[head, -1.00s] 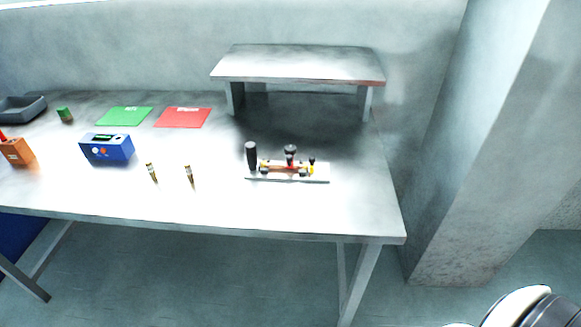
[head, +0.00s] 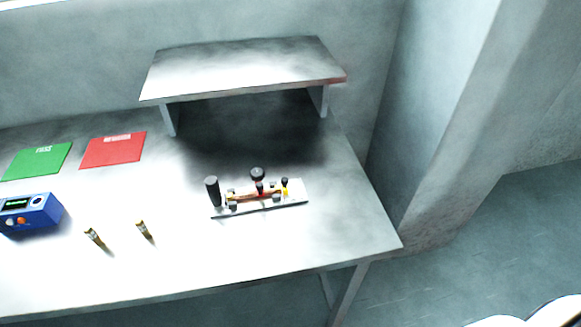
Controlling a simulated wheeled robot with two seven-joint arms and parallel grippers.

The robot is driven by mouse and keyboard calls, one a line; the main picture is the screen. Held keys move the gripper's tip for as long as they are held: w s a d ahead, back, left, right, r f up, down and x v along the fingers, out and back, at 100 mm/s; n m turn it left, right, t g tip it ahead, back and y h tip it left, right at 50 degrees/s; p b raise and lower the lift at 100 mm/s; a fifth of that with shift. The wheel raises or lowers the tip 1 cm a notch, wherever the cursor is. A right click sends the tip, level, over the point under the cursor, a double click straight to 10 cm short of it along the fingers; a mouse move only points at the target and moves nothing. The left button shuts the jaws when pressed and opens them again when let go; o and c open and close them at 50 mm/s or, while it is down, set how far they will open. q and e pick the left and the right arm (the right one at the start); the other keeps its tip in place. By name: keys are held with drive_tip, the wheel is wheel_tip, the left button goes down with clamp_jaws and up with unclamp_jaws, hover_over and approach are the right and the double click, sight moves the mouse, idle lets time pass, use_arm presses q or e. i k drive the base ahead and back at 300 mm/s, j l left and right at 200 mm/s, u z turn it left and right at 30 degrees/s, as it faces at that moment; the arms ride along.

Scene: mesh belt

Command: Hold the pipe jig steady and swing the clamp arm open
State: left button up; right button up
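The pipe jig (head: 298,197) is a light flat plate on the table, right of the middle and in front of the raised shelf. A copper-coloured pipe (head: 245,196) lies along it. A black upright handle (head: 213,191) stands at its left end. A dark round knob (head: 257,174) rises near its middle, with a small red part below it. A small yellow and black piece stands toward its right end. Which piece is the clamp arm, and whether it is shut, is too small to tell. Neither gripper is in view, and nothing touches the jig.
A raised shelf (head: 240,72) stands behind the jig. Green (head: 37,161) and red (head: 112,150) mats, a blue box (head: 30,214) with a display and two small brass-coloured pieces (head: 94,238) (head: 145,230) lie to the left. The table's right edge and a wall pillar (head: 440,130) are close.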

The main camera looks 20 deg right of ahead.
sight(259, 185)
drive_tip(key=l, duration=0.35)
drive_tip(key=l+u, duration=0.15)
drive_tip(key=l, duration=0.2)
drive_tip(key=k+l+u, duration=0.15)
drive_tip(key=l, duration=0.25)
drive_tip(key=k+l+u, duration=0.15)
drive_tip(key=l, duration=0.2)
drive_tip(key=i, duration=0.05)
